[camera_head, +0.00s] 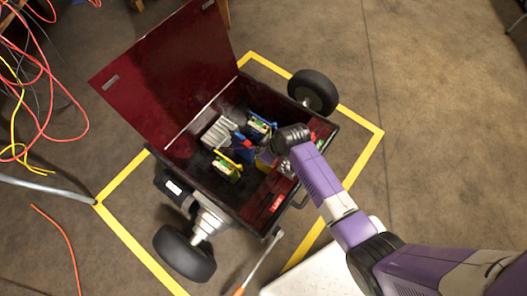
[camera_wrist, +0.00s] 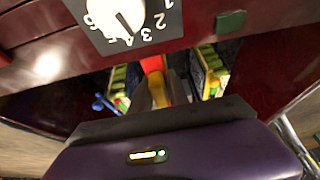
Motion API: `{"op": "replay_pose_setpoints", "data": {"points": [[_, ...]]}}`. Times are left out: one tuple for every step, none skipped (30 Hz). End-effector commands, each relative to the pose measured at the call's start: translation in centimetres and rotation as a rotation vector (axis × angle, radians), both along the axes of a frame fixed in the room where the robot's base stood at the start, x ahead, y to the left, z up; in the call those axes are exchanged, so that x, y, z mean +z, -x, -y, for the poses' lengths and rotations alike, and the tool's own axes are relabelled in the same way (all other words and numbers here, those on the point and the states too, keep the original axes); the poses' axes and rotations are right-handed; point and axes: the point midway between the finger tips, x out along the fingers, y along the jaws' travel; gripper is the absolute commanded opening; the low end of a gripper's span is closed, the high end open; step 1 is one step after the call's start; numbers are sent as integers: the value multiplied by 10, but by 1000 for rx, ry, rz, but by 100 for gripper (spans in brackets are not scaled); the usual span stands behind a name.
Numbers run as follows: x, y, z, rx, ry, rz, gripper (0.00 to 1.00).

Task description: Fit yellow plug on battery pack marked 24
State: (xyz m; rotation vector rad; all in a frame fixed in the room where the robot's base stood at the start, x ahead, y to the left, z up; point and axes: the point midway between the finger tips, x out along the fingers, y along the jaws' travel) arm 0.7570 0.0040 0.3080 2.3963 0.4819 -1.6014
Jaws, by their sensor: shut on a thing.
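My gripper (camera_wrist: 160,92) reaches down into the open dark red box and is shut on a yellow plug (camera_wrist: 178,88) with a red part beside it. In the head view my wrist hides most of the gripper and plug. Two battery packs with green and yellow parts sit in the box: one at the lower left (camera_head: 227,168), one at the upper right (camera_head: 260,127). In the wrist view one pack (camera_wrist: 121,88) shows left of my fingers and another (camera_wrist: 212,72) right of them. No marking 24 is readable on either.
The raised lid (camera_head: 165,70) stands on the box's left side. A white dial panel with numbers (camera_wrist: 130,20) is close in the wrist view. Grey cylinders (camera_head: 219,132) lie in the box. Wheels (camera_head: 185,253) flank it; orange cables (camera_head: 40,110) lie left. Floor at right is clear.

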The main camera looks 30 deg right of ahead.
Motion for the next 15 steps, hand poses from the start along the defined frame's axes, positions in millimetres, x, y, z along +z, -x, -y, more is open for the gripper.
{"op": "replay_pose_setpoints", "data": {"points": [[-2, 0, 0, 0, 0, 0, 0], [-3, 0, 0, 0, 0, 0, 0], [-4, 0, 0, 0, 0, 0, 0], [-4, 0, 0, 0, 0, 0, 0], [-5, 0, 0, 0, 0, 0, 0], [-6, 0, 0, 0, 0, 0, 0], [-6, 0, 0, 0, 0, 0, 0], [-7, 0, 0, 0, 0, 0, 0], [-8, 0, 0, 0, 0, 0, 0], [-9, 0, 0, 0, 0, 0, 0], [-9, 0, 0, 0, 0, 0, 0], [-10, 0, 0, 0, 0, 0, 0], [-11, 0, 0, 0, 0, 0, 0], [-12, 0, 0, 0, 0, 0, 0], [-11, 0, 0, 0, 0, 1, 25]]}}
